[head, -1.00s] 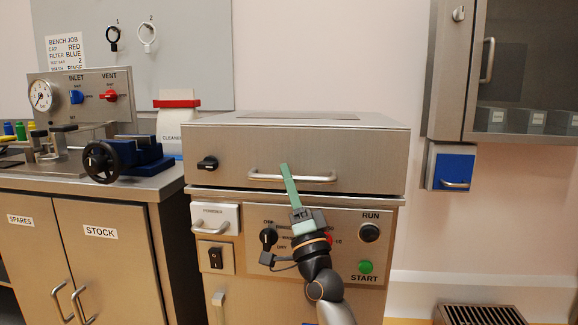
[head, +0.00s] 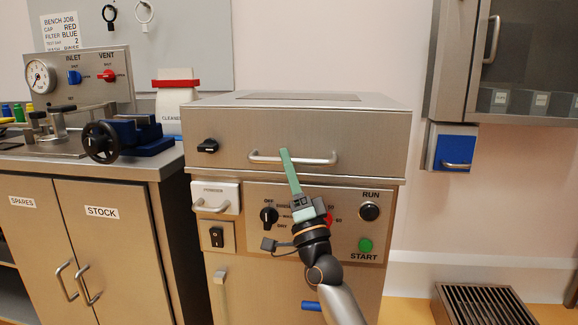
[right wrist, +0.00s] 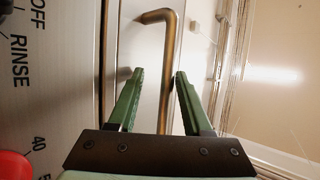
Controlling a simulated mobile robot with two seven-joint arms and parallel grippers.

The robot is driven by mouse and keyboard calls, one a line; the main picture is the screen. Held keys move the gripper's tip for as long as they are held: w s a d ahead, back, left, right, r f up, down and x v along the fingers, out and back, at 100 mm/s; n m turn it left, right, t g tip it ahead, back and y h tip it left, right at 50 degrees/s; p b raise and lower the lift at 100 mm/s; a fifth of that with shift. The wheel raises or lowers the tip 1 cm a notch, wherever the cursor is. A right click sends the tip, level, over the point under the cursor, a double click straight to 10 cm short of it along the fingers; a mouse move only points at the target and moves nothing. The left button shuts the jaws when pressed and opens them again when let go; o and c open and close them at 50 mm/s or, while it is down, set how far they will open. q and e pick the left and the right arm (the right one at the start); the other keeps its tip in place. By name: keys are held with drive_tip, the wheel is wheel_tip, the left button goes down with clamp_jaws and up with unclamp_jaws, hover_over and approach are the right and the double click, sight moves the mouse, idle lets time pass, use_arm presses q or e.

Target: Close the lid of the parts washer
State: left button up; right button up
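The parts washer (head: 300,270) is a steel cabinet in the middle of the head view. Its lid (head: 235,135) lies level on top, with a thin seam below it; I cannot tell whether it is fully seated. A bar handle (head: 325,160) runs across the lid's front, with a black knob (head: 207,146) to its left. My right gripper (head: 285,152) is at the handle's middle. In the right wrist view, the green fingers (right wrist: 160,76) stand apart with the handle bar (right wrist: 168,50) between them. My left gripper is not in view.
Below the lid is a control panel (head: 345,232) with a dial, RUN and START buttons. A bench (head: 90,178) with a vise and gauge stands left. A wall cabinet (head: 445,60) and small blue box (head: 452,148) are right. A floor grate (head: 490,305) lies at lower right.

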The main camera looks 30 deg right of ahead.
drive_tip(key=shift+s, duration=0.15)
drive_tip(key=shift+s+a+f, duration=0.1)
drive_tip(key=shift+s+f, duration=0.05)
drive_tip(key=shift+s, duration=0.05)
drive_tip(key=p+v, duration=0.1)
drive_tip(key=v, duration=1)
drive_tip(key=shift+s+f, duration=0.25)
drive_tip(key=shift+f, duration=0.05)
drive_tip(key=shift+y, duration=0.3)
